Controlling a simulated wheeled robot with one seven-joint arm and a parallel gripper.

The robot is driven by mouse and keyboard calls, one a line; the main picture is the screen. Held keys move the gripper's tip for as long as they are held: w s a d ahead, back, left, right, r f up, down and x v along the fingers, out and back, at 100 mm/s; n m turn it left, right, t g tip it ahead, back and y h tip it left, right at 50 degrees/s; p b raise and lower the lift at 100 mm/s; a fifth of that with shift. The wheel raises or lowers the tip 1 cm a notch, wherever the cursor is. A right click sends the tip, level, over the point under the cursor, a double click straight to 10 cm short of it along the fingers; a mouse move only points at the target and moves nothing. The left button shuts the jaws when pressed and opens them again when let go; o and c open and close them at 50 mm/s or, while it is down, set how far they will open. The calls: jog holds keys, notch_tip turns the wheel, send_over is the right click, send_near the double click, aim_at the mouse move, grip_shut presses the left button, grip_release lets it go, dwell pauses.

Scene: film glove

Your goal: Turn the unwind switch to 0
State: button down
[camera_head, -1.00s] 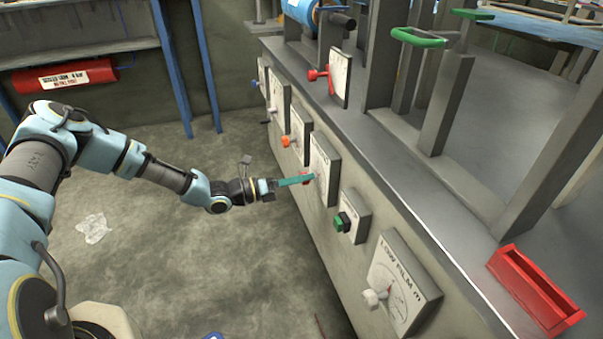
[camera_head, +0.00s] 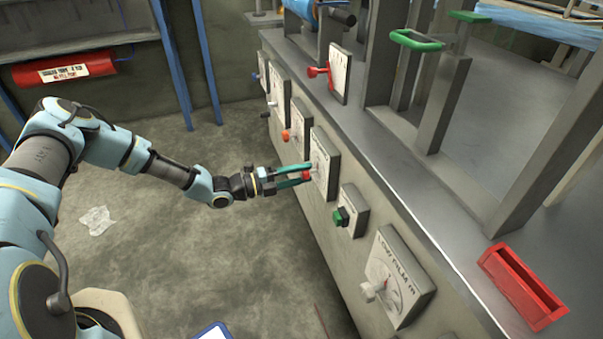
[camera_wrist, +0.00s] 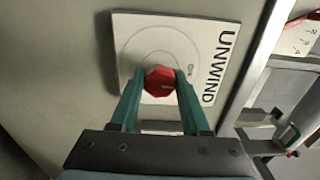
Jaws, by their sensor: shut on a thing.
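The unwind switch is a red knob (camera_wrist: 159,80) on a white square panel (camera_wrist: 205,35) lettered UNWIND, which appears turned sideways in the wrist view. My gripper (camera_wrist: 158,88) has green fingers on either side of the red knob and is shut on it. In the head view, my gripper (camera_head: 305,175) reaches the unwind panel (camera_head: 324,160) on the side of the grey machine, and the red knob (camera_head: 306,175) shows between the fingers. The knob's pointer and the 0 mark are too small or covered to read.
Beside the unwind panel are a green knob (camera_head: 341,216) and the LOW FILM dial (camera_head: 398,278). An orange knob (camera_head: 286,135) and a red handle (camera_head: 317,71) are further back. A red tray (camera_head: 522,286) lies on the machine top.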

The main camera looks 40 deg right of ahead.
jog(key=shift+n, duration=0.3)
jog(key=shift+c, duration=1.9)
grip_release()
jog(key=v, duration=1)
jog(key=shift+w+a, duration=0.15)
jog(key=shift+a, duration=0.25)
